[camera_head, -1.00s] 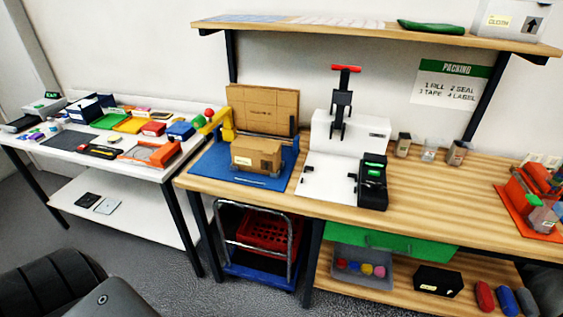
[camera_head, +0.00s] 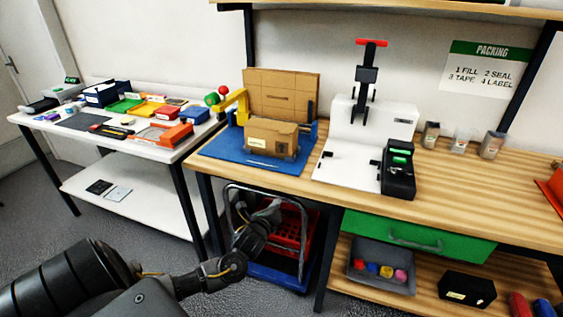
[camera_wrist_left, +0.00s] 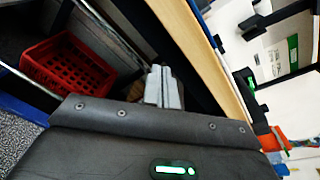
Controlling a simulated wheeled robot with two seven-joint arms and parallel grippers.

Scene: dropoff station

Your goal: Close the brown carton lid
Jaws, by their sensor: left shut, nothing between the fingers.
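The brown carton (camera_head: 270,138) sits on a blue mat (camera_head: 225,149) on the wooden bench. A large brown panel (camera_head: 281,93), apparently its lid, stands upright behind the box, so the carton looks open. My left gripper (camera_head: 270,212) is in front of the bench, below its top edge and well below the carton, touching neither box nor lid. In the left wrist view its grey fingers (camera_wrist_left: 163,86) are together and empty. The carton cannot be made out in that view. My right gripper is not in view.
A red crate (camera_head: 289,229) on a trolley stands under the bench behind my left gripper. The bench's front edge (camera_wrist_left: 205,55) lies close in the left wrist view. A yellow arm (camera_head: 236,101) stands left of the carton, a white press (camera_head: 365,140) right.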

